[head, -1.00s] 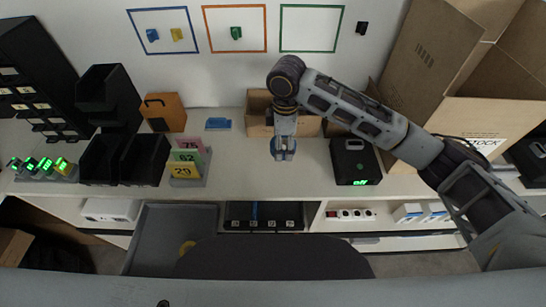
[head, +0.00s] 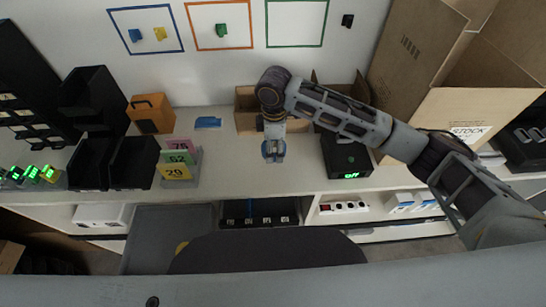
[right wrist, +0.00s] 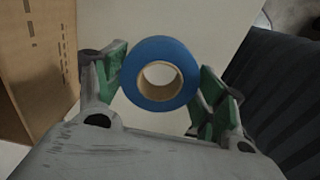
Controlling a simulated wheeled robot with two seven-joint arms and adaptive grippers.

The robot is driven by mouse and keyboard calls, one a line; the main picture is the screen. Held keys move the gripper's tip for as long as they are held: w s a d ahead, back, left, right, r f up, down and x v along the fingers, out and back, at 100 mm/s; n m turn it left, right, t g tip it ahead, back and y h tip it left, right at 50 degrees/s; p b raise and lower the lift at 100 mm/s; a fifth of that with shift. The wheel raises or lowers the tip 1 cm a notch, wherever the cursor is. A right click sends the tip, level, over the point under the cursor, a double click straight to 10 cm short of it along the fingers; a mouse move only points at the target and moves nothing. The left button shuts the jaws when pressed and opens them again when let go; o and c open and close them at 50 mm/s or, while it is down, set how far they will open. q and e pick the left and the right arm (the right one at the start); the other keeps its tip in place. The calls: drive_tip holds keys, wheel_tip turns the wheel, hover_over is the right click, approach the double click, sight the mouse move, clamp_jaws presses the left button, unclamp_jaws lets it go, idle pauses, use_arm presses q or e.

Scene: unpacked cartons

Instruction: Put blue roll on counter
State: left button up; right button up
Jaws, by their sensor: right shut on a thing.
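My right gripper (head: 273,152) is over the counter (head: 225,172), in front of an open cardboard box. It is shut on the blue roll (right wrist: 160,49), seen in the right wrist view as a blue ring with a tan core between the green-padded fingers (right wrist: 160,94). In the head view the roll is small and hard to separate from the fingers. I cannot tell whether the roll touches the counter. My left gripper is not in view.
A black box with a green display (head: 345,158) stands right of the gripper. Numbered cards (head: 176,172) and black bins (head: 132,165) stand to the left. A small blue item (head: 208,122) lies behind. A large carton (head: 455,100) is at right. Counter left of the gripper is clear.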

drive_tip(key=shift+f, duration=0.5)
drive_tip(key=shift+f, duration=0.1)
drive_tip(key=shift+f, duration=2.4)
drive_tip(key=o, duration=1.1)
drive_tip(key=shift+f, duration=0.1)
drive_tip(key=shift+c, duration=0.2)
wheel_tip(320, 180, up, 12)
